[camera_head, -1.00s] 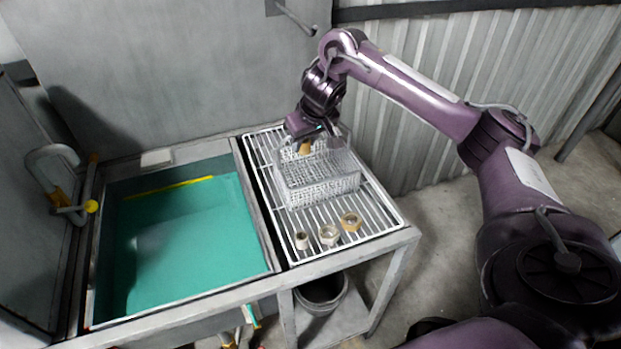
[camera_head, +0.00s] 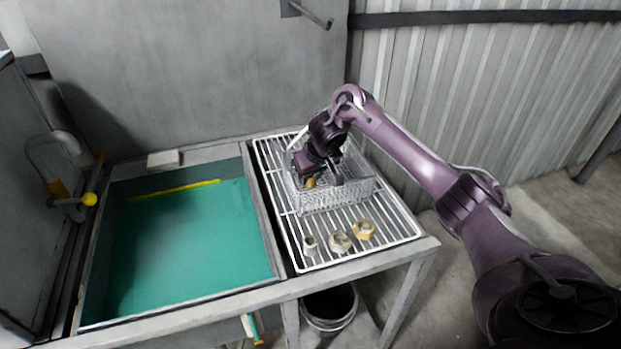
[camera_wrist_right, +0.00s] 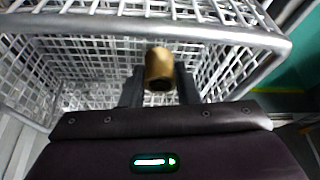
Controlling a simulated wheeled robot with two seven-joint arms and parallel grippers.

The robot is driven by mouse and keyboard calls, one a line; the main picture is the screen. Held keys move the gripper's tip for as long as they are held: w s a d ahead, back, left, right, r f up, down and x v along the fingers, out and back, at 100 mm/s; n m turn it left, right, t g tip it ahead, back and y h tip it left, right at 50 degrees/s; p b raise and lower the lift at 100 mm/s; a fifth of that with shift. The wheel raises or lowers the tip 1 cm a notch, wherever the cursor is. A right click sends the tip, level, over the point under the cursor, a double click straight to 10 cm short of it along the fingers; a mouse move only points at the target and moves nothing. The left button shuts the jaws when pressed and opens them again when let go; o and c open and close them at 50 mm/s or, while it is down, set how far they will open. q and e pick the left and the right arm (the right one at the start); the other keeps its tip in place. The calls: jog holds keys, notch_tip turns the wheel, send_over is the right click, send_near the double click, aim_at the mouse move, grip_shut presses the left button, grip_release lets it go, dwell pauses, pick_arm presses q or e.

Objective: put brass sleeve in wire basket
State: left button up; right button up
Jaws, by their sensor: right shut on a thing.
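The brass sleeve (camera_wrist_right: 159,69) is a short golden-brown cylinder held between the fingers of my right gripper (camera_wrist_right: 158,88). In the head view, the sleeve (camera_head: 310,182) shows as a small brown spot at the fingertips of my right gripper (camera_head: 322,181). The wire basket (camera_head: 345,199) stands on the white rack, and its mesh walls (camera_wrist_right: 40,80) surround the sleeve in the right wrist view. The gripper reaches down into the basket's open top. Whether the sleeve touches the basket floor cannot be told. My left gripper is out of view.
Three small metal fittings, one pale (camera_head: 310,245), one ring-like (camera_head: 341,241) and one brassy (camera_head: 363,230), lie on the white wire rack (camera_head: 331,259) in front of the basket. A tank with green liquid (camera_head: 200,250) is to the left. A bucket (camera_head: 329,309) stands below.

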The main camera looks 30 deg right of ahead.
jog(key=shift+w+f, duration=0.1)
jog(key=shift+f, duration=0.5)
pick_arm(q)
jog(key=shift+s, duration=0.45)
pick_arm(e)
jog(key=shift+f, duration=0.15)
jog(key=o, duration=1)
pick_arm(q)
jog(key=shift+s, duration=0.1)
pick_arm(e)
jog(key=shift+o, duration=0.2)
